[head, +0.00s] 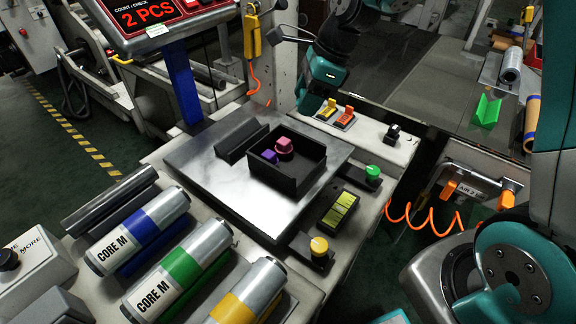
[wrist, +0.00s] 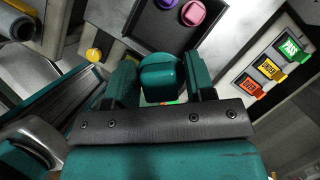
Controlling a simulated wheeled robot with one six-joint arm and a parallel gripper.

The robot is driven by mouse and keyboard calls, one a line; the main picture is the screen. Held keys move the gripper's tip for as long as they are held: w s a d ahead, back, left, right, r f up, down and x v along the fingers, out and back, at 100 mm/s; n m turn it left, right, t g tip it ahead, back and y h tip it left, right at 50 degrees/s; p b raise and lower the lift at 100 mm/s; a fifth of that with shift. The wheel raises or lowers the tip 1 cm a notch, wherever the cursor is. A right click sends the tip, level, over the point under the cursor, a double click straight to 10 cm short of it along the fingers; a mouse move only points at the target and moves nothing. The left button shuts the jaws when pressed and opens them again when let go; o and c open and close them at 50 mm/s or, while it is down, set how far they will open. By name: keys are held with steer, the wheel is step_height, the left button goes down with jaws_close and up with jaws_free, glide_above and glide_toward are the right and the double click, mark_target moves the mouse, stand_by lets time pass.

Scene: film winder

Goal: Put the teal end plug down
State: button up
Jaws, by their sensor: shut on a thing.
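In the wrist view my gripper (wrist: 162,82) is shut on the teal end plug (wrist: 162,74), which sits between its two teal fingers. The plug is almost the same colour as the fingers, and its lower part is hidden by the gripper body. It appears held in the air; its height above the bench cannot be told. The black tray (head: 296,188) lies on the metal plate in the head view and also shows at the top of the wrist view (wrist: 150,28). It holds a purple plug (head: 269,156) and a pink plug (head: 284,145). The held plug is not visible in the head view.
Cores with blue, green and yellow bands (head: 180,262) lie at the front left. A yellow knob (head: 319,246), a green knob (head: 373,171) and a yellow-green display (head: 340,210) line the plate's right side. Coloured switches (head: 345,117) stand behind. The bare plate (head: 200,160) is free left of the tray.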

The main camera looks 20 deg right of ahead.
mark_target(291, 170)
steer(key=r+m, duration=0.1)
steer(key=a+r+m+t, duration=0.1)
steer(key=m, duration=0.1)
steer(key=shift+a+r, duration=0.25)
steer(key=shift+m+h, duration=0.3)
steer(key=shift+m, duration=0.1)
step_height(291, 170, down, 20)
steer(key=b, duration=0.6)
steer(key=shift+r, duration=0.1)
steer(key=o, duration=0.6)
